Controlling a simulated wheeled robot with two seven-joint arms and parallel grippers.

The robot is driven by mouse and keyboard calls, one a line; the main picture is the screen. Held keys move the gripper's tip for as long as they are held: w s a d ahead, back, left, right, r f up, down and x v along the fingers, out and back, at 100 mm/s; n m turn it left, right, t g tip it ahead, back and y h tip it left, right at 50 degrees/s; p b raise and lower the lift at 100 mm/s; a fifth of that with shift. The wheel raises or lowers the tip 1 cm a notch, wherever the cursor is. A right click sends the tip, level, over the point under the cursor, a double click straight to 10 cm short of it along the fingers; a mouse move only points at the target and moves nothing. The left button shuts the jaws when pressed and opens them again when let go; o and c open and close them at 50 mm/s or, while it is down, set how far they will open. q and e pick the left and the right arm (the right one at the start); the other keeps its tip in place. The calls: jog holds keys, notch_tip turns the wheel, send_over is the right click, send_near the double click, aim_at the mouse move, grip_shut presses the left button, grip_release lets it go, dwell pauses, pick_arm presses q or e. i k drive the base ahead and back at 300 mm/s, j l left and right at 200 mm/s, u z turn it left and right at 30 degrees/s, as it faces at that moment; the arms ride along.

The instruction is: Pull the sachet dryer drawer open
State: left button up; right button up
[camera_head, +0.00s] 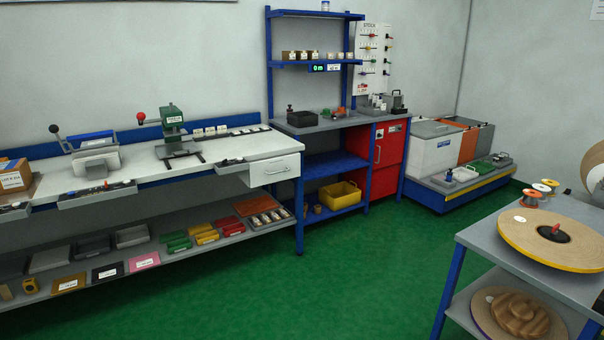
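I see two candidates for the dryer drawer, and their labels are too small to read. One is a red cabinet (388,155) under the right side of the blue-framed workstation; its red front looks shut, with a handle and a small label near its top. The other is a white drawer (275,170) under the right end of the long white bench; it looks shut, with a small label on its front. Neither of my grippers shows in this view, and nothing touches either front.
The green floor (350,255) is clear before the workstation. A grey cart (480,238) with a large tape reel (552,236) stands at the right front. The long bench (130,182) fills the left. A low blue-edged platform (462,190) with bins stands right of the red cabinet.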

aim_at(267, 171)
jog(key=i, duration=1.9)
jog(key=i+j, duration=0.1)
jog(key=i, duration=1.8)
jog(key=l+z, duration=0.05)
jog(key=l, duration=0.05)
